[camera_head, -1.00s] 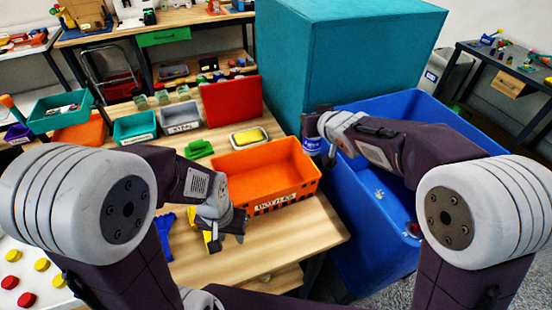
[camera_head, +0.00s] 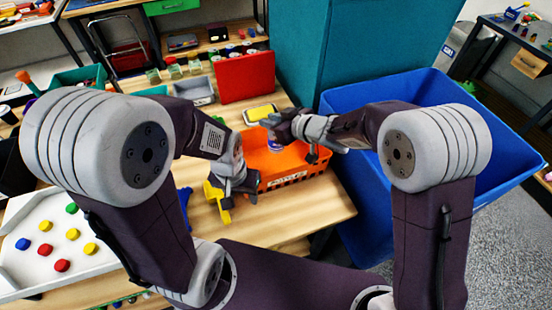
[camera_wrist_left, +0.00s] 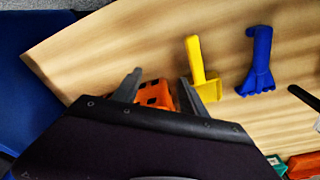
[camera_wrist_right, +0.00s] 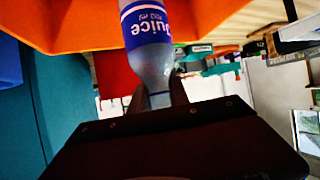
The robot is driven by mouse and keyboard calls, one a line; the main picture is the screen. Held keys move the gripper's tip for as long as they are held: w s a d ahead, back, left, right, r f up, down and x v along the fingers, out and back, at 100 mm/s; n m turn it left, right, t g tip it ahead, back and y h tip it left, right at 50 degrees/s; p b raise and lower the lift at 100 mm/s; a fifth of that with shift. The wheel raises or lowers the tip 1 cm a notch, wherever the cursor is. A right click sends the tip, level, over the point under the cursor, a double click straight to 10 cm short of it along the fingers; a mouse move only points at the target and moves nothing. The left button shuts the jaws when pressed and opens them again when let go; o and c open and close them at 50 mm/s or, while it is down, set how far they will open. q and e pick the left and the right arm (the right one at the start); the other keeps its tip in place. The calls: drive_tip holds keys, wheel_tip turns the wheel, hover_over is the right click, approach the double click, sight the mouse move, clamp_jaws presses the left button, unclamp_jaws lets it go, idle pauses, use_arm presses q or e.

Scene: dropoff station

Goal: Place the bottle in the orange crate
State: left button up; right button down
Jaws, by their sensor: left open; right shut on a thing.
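The bottle (camera_wrist_right: 148,40) is clear with a blue and white "Juice" label. My right gripper (camera_head: 275,128) is shut on it, and in the right wrist view the fingers (camera_wrist_right: 160,97) close on its end. In the head view the bottle (camera_head: 274,146) shows just under the gripper, against the inside of the orange crate (camera_head: 284,181). I cannot tell whether it touches the crate. The crate's wall also shows in the right wrist view (camera_wrist_right: 80,28). My left gripper (camera_head: 238,187) is open and empty by the crate's near left corner; part of the crate (camera_wrist_left: 157,93) shows between its fingers.
A yellow tool (camera_head: 219,201) and a blue tool (camera_head: 185,206) lie left of the crate. A blue bin (camera_head: 345,202) stands right of the table. Behind the crate are a yellow sponge in a tray (camera_head: 260,113) and a red box (camera_head: 245,77). The front table corner is bare.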

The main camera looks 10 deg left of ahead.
sight(272, 142)
use_arm(q)
drive_tip(key=shift+w+a+f+b, duration=0.1)
drive_tip(key=shift+f+b, duration=0.45)
drive_tip(key=shift+f, duration=0.4)
use_arm(e)
wheel_tip(272, 142, down, 6)
drive_tip(key=shift+w+r, duration=0.15)
use_arm(q)
drive_tip(key=shift+f+b, duration=0.3)
drive_tip(key=shift+b, duration=0.05)
use_arm(e)
drive_tip(key=f, duration=0.3)
drive_tip(key=shift+s, duration=0.2)
drive_tip(key=shift+f, duration=0.35)
drive_tip(key=c, duration=1.2)
unclamp_jaws()
drive_tip(key=shift+w, duration=0.1)
drive_tip(key=shift+d+r, duration=0.1)
use_arm(q)
drive_tip(key=shift+r+p, duration=0.3)
use_arm(e)
drive_tip(key=v, duration=1.2)
